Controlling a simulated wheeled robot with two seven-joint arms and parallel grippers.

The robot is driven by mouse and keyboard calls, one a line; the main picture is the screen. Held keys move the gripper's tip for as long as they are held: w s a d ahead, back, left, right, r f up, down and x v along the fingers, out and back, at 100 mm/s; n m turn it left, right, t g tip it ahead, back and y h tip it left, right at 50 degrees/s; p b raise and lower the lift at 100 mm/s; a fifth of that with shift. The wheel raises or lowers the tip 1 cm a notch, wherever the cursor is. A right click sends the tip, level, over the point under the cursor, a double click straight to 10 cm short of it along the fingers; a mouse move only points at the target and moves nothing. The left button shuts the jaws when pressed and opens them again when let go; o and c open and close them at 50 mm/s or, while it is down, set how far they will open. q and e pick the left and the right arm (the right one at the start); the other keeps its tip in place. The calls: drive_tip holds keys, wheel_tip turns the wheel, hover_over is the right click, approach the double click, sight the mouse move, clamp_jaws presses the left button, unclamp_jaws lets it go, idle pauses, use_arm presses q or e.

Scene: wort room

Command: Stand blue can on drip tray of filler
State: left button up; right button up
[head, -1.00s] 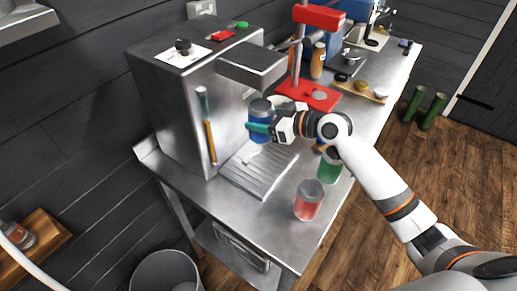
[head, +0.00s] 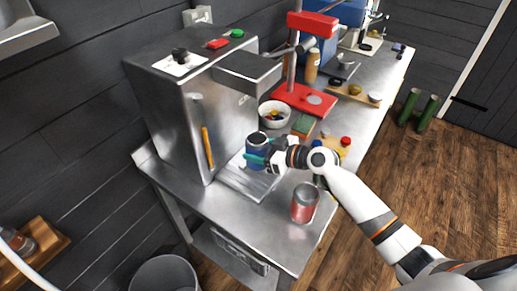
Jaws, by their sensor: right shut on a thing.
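The blue can (head: 257,147) is upright in my right gripper (head: 258,157), whose teal fingers are shut around it. The can is over the back part of the ribbed drip tray (head: 248,188), under the spout head of the steel filler (head: 172,118). Its base is low over the tray; I cannot tell whether it touches. The fingers hide part of the can's lower side. My left gripper is not in view.
A red can (head: 304,203) stands on the bench right of the tray. A green can (head: 319,181) is mostly hidden behind my right arm. A white bowl (head: 274,115) and a red press (head: 303,99) are behind. The bench front (head: 245,220) is clear.

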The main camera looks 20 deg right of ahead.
drive_tip(key=shift+f, duration=0.25)
drive_tip(key=o, duration=0.9)
drive_tip(key=shift+r, duration=0.1)
